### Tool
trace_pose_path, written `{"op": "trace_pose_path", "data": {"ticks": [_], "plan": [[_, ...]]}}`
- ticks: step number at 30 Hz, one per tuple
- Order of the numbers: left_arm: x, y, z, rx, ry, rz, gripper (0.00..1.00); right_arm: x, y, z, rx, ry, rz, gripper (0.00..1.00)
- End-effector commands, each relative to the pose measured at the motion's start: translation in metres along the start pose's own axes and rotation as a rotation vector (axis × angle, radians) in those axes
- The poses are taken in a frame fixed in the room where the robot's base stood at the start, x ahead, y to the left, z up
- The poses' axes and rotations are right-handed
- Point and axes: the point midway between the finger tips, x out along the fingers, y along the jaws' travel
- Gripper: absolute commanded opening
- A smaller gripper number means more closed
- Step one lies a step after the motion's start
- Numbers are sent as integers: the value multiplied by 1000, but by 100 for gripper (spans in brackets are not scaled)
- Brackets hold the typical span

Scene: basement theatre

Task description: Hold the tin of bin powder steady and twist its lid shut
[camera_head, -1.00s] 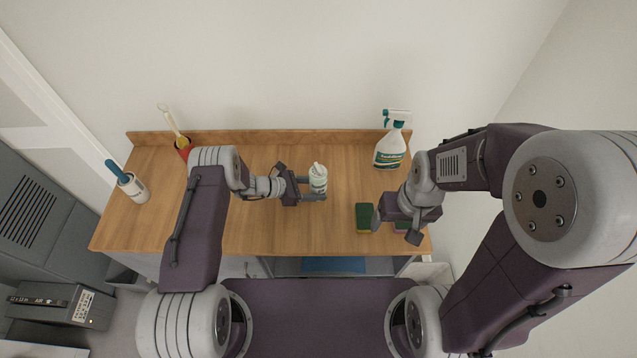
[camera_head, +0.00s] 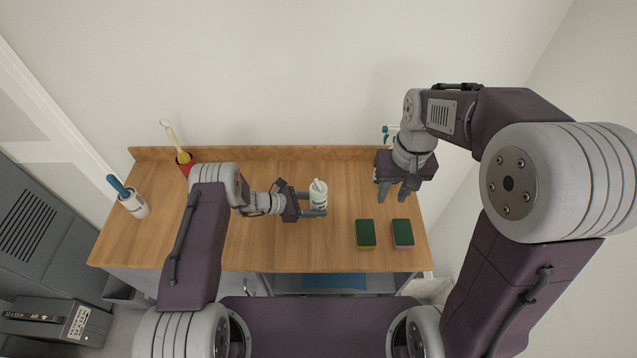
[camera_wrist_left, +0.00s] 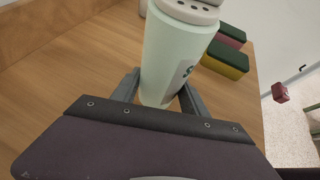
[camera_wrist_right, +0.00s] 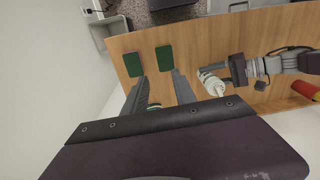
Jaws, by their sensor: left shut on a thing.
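The tin of bin powder (camera_head: 318,196) is a pale green cylinder standing upright on the wooden counter. Its whitish lid (camera_wrist_left: 190,10) sits on top, with dark holes showing in the left wrist view. My left gripper (camera_head: 316,203) is shut on the tin's body from the left, one finger on each side; the fingers also show in the left wrist view (camera_wrist_left: 158,95). My right gripper (camera_head: 398,196) is open and empty, raised at the counter's right rear, apart from the tin. In the right wrist view its fingers (camera_wrist_right: 155,85) are spread, with the tin (camera_wrist_right: 210,82) beyond them to the right.
Two green-topped sponges (camera_head: 366,234) (camera_head: 402,233) lie at the counter's front right. A spray bottle (camera_head: 387,132) is mostly hidden behind my right gripper. A brush in a red holder (camera_head: 185,163) and a blue-handled roller (camera_head: 134,203) stand at left. The counter (camera_head: 260,240) is clear around the tin.

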Motion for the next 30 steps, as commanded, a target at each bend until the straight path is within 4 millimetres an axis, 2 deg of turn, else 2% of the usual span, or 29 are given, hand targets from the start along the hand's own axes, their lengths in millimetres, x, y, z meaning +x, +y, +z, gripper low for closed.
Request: {"op": "trace_pose_path", "data": {"ticks": [1,3,8,11,15,17,21,26,30], "plan": [[0,0,0,0,-1,0,0,-9,-6,-22,-22,5,0,33],[0,0,0,0,-1,0,0,-20,-16,-50,-55,4,1,33],[0,0,0,0,0,1,0,-35,-50,-107,-140,5,4,33],[0,0,0,0,0,0,0,-33,-78,-136,-197,10,5,33],[0,0,0,0,0,0,0,-12,-121,-165,-276,25,3,33],[0,0,0,0,1,0,0,3,-137,-169,-304,20,2,33],[0,0,0,0,1,0,0,35,-155,-158,-346,-39,9,33],[0,0,-1,0,2,0,0,38,-161,-155,-359,-44,10,33],[0,0,-1,-1,2,0,0,56,-160,-153,-358,-47,10,33]]}}
